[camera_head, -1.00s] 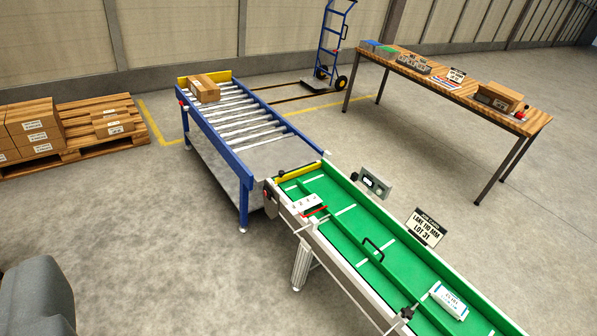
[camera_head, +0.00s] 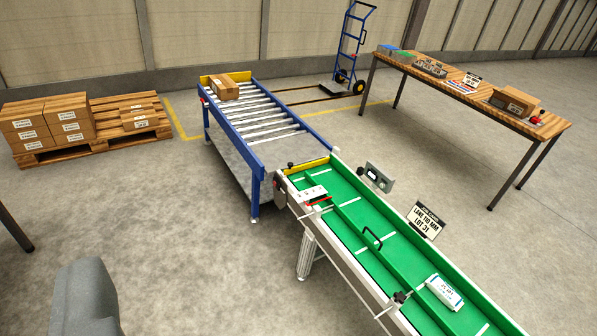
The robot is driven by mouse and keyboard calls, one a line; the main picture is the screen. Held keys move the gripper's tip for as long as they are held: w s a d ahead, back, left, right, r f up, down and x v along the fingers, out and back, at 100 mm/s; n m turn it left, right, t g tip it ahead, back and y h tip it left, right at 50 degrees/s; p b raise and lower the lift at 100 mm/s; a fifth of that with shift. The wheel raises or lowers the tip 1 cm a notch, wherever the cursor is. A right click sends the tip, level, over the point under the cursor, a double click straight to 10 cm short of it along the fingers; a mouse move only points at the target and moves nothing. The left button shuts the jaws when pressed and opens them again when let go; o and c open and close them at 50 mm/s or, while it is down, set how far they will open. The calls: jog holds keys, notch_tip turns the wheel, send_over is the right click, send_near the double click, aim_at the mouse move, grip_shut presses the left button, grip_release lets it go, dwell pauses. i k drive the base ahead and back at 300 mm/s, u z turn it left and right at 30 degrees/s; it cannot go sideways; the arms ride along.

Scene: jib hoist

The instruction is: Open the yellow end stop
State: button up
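A yellow bar (camera_head: 303,164) lies across the far end of the green belt conveyor (camera_head: 375,235), where it meets the blue roller table. It looks closed across the belt. A second yellow plate (camera_head: 243,75) stands upright across the far end of the roller table (camera_head: 262,120), behind a cardboard box (camera_head: 224,88). I cannot tell from the picture which of the two is the end stop. My gripper is not in view, and nothing touches either yellow piece.
A white carton (camera_head: 444,292) lies on the belt near a black handle (camera_head: 372,238). A lane sign (camera_head: 424,220) stands beside the conveyor. A wooden table (camera_head: 545,127) is at right, a pallet of boxes (camera_head: 150,130) at left.

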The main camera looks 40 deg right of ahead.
aim_at(292, 170)
jog(key=z, duration=1.05)
jog(key=i, duration=3)
jog(key=u, duration=0.3)
